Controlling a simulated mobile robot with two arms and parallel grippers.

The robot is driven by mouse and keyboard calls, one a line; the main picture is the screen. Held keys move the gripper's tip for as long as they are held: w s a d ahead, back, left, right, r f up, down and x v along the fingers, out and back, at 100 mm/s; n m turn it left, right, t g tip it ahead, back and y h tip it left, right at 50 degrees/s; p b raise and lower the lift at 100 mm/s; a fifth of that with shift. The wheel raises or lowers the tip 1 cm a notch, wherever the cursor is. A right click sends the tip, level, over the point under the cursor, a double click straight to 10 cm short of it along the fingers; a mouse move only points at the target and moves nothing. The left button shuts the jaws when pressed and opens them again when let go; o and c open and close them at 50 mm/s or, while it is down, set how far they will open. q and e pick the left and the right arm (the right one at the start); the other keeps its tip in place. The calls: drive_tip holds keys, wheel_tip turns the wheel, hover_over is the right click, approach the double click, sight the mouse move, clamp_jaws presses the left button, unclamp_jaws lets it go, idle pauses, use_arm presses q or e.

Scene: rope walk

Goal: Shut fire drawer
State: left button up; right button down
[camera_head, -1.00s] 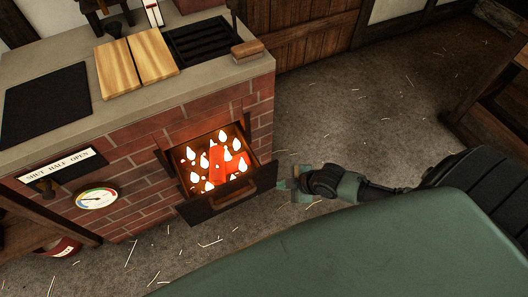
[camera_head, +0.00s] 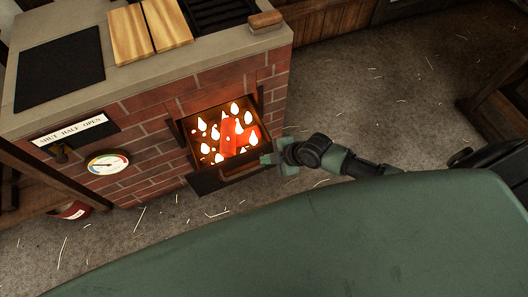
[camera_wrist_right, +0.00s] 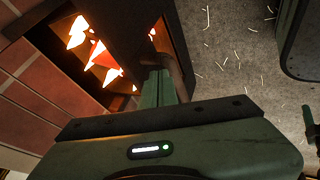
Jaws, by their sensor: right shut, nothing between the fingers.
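The fire drawer (camera_head: 213,183) stands pulled out of the brick stove, with glowing coals and flames (camera_head: 232,135) inside. Its front bears a bar handle (camera_head: 240,172). My right gripper (camera_head: 268,159) is shut and empty at the right end of the drawer front, close to the handle; I cannot tell whether it touches. In the right wrist view the fingers (camera_wrist_right: 159,84) point at the dark drawer front (camera_wrist_right: 140,35), with flames (camera_wrist_right: 90,45) behind it. My left gripper is not in view.
The brick stove (camera_head: 150,165) has a worktop with two wooden boards (camera_head: 150,28), a brush (camera_head: 265,20) and a grate. A sign reading SHUT HALF OPEN (camera_head: 68,130) and a gauge (camera_head: 108,163) are on its front. Straw-strewn floor (camera_head: 375,100) is clear to the right.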

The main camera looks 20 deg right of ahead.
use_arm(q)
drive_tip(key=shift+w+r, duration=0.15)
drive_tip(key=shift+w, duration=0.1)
use_arm(e)
drive_tip(key=shift+w, duration=1.25)
